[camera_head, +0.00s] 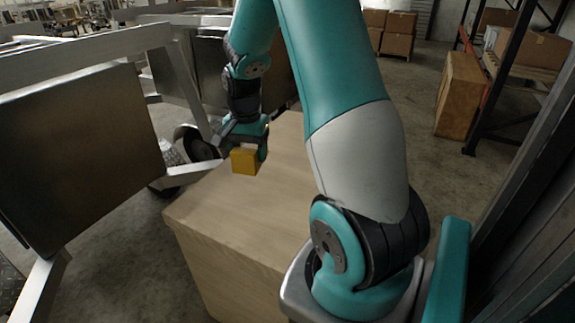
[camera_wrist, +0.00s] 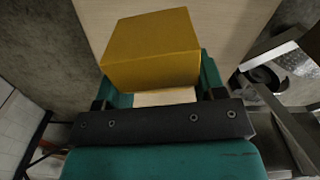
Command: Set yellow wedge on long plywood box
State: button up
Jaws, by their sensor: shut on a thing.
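The yellow wedge (camera_head: 244,161) is a small yellow block in my gripper (camera_head: 248,150). It also shows large in the wrist view (camera_wrist: 152,50), between the teal fingers of my gripper (camera_wrist: 155,80). The long plywood box (camera_head: 240,215) has a pale wooden top and stands below my arm; its top also shows beyond the wedge in the wrist view (camera_wrist: 225,30). The wedge is over the left part of the box top. I cannot tell whether its underside touches the top. My arm hides part of the box's right side.
An aluminium trailer (camera_head: 75,150) with a flat panel stands close on the left, its frame reaching near the box. Cardboard boxes (camera_head: 392,35) and a rack (camera_head: 495,80) stand farther back. The visible box top is otherwise clear.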

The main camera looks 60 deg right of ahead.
jog(key=s+d+m, duration=0.1)
jog(key=d+r+m, duration=0.1)
jog(key=d, duration=0.1)
jog(key=shift+s+r, duration=0.2)
jog(key=shift+s, duration=0.15)
jog(key=shift+s+d+f+m, duration=0.1)
jog(key=shift+f+m, duration=0.3)
jog(key=shift+f, duration=0.15)
notch_tip(320, 180, down, 14)
jog(key=shift+f, duration=2.2)
jog(key=shift+f+b, duration=0.2)
jog(key=shift+b, duration=0.1)
jog(key=o, duration=1.1)
jog(key=shift+c, duration=0.2)
jog(key=shift+r, duration=0.1)
